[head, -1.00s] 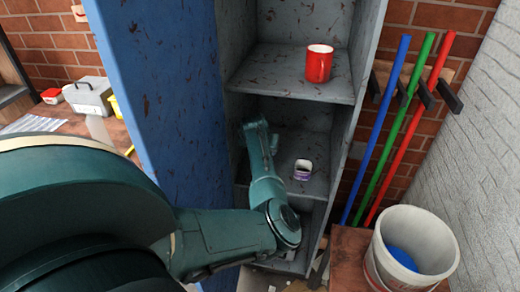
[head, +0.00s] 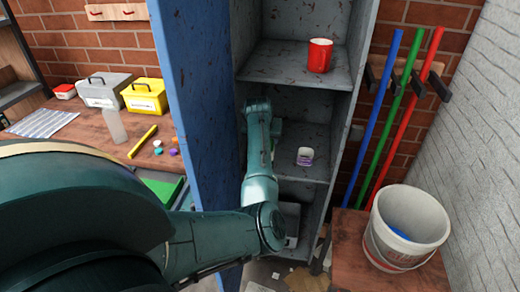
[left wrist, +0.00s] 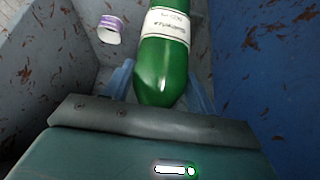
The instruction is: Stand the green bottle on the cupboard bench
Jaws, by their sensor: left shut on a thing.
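The green bottle (left wrist: 165,72) with a white label shows in the left wrist view. It lies lengthwise between the two blue fingers of my left gripper (left wrist: 163,88), which is shut on it. In the head view my left arm reaches into the middle compartment of the grey cupboard (head: 295,85). The bottle and fingertips are hidden there behind my arm. A wooden bench (head: 350,262) with a bucket on it stands right of the cupboard. A wooden workbench (head: 60,145) stands to the left. My right gripper is not in view.
A purple and white cup (head: 305,156) stands on the middle shelf, right of my arm. A red mug (head: 320,55) is on the shelf above. The blue door (head: 195,110) stands open at left. The bucket (head: 405,230) takes up much of the right bench.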

